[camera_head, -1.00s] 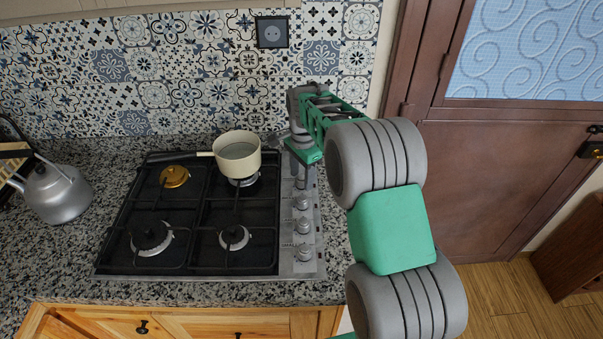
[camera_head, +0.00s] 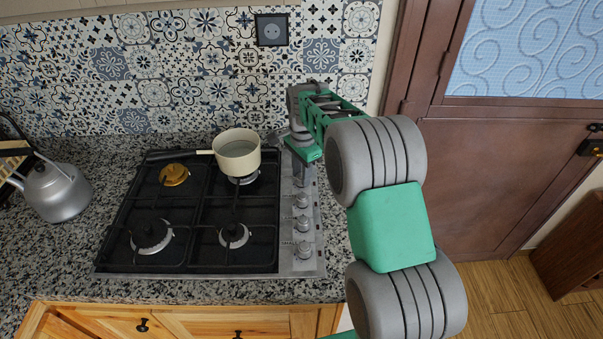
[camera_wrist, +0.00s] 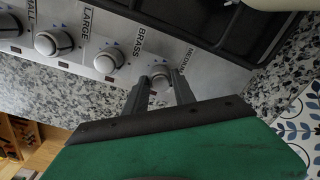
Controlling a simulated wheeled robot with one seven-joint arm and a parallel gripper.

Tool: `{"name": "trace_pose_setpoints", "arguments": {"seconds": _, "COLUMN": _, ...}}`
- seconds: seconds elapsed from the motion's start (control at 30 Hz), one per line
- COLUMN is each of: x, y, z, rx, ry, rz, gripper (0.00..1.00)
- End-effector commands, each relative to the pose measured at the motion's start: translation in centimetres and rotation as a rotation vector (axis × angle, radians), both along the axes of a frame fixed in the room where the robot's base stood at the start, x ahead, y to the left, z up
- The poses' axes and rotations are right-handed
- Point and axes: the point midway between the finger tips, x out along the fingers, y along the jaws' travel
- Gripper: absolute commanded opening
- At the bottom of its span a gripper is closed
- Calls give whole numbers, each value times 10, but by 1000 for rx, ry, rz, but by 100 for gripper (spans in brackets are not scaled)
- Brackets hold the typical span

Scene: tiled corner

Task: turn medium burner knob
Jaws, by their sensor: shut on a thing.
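The medium burner knob (camera_wrist: 160,78) is a round silver knob beside the "MEDIUM" label in the wrist view. My gripper (camera_wrist: 160,85) has its two dark fingers on either side of this knob, shut on it. In the head view my gripper (camera_head: 301,160) is over the far end of the knob strip (camera_head: 286,257), and my arm hides most of that knob. The other knobs show in a row, with the one marked BRASS (camera_wrist: 108,61) and the one marked LARGE (camera_wrist: 52,41) nearest in the wrist view.
A cream pot (camera_head: 238,158) stands on the back right burner of the black gas hob (camera_head: 200,265), close to my gripper. A grey kettle (camera_head: 55,192) is at the left. A tiled wall is behind, and bare granite counter (camera_head: 335,235) lies right of the hob.

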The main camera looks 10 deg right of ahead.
Motion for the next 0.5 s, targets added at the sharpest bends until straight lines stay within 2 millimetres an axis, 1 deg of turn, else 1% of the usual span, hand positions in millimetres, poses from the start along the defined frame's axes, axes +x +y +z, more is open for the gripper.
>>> {"name": "trace_pose_setpoints", "arguments": {"seconds": 0.27, "x": 0, "y": 0, "z": 0, "rx": 0, "ry": 1, "rz": 32, "gripper": 0}}
{"name": "trace_pose_setpoints", "arguments": {"seconds": 0.5, "x": 0, "y": 0, "z": 0, "rx": 0, "ry": 1, "rz": 154, "gripper": 0}}
